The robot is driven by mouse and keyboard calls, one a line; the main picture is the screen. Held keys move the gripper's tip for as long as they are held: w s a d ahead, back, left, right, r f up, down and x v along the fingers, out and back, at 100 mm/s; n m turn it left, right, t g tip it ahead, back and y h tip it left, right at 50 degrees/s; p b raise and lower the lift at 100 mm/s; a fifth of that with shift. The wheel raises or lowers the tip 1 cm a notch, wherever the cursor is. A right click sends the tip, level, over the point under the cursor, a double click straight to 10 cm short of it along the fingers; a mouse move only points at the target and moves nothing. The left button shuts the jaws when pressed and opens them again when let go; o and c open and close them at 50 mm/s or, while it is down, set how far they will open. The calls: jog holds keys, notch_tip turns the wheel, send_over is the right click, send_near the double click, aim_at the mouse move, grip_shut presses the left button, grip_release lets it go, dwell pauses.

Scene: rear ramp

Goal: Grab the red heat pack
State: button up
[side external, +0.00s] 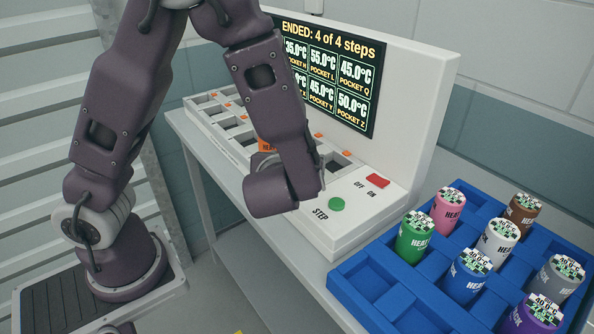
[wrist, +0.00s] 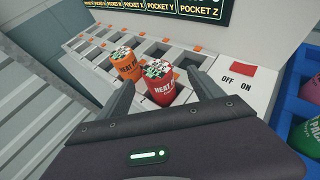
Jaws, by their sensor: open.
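The red heat pack (wrist: 160,93) stands upright in the wrist view, with a patterned label on its top. It appears to sit in a pocket of the white machine (wrist: 240,96). My gripper (wrist: 160,84) is open, with one finger to the left and one to the right of the red pack. Contact between the fingers and the pack cannot be made out. In the side view my arm hides the red pack and the fingers.
An orange heat pack (wrist: 124,68) stands close to the left of the red one; part of it shows in the side view (side external: 267,146). The screen (side external: 330,75) reads "ENDED: 4 of 4 steps". A blue tray (side external: 362,292) at right holds several coloured packs.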

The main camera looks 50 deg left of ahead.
jog(key=x, duration=0.6)
jog(key=shift+a+f, duration=0.35)
grip_shut()
jog(key=shift+r, duration=0.1)
